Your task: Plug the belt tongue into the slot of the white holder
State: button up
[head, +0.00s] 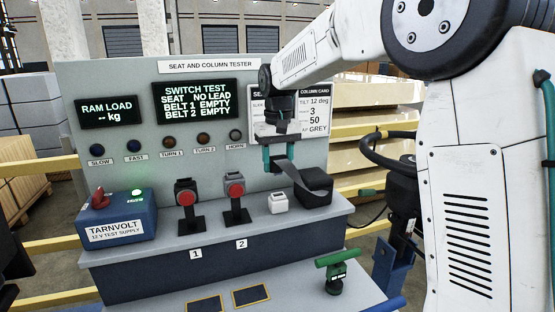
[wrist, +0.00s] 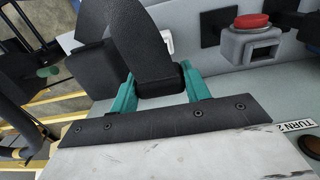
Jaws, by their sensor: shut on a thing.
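My gripper (head: 279,168) has teal fingers and hangs above the console shelf, over the white holder (head: 278,203). It is shut on the black belt tongue (wrist: 161,80), which shows between the fingers in the wrist view. The tongue's tip is hidden. The dark belt strap (head: 301,183) runs from the tongue down to the black box (head: 317,188) at right. The holder is a small white block on the shelf, left of the box and apart from the gripper. In the wrist view only a sliver of the holder (wrist: 168,41) shows behind the strap. I cannot make out its slot clearly.
Two red-button buckles, marked 1 (head: 186,191) and 2 (head: 235,189), stand left of the holder. A blue supply box (head: 121,220) is at the shelf's left end. The upright tester panel (head: 110,152) rises behind. A green-handled tool (head: 335,272) stands on the lower surface.

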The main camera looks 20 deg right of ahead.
aim_at(278, 172)
jog(key=shift+f, duration=0.15)
jog(key=shift+f, duration=2.75)
jog(key=shift+s+f, duration=0.1)
jog(key=shift+f, duration=0.35)
jog(key=o, duration=1.5)
jog(key=shift+c, duration=0.2)
notch_tip(278, 172, up, 8)
jog(key=shift+f, duration=0.15)
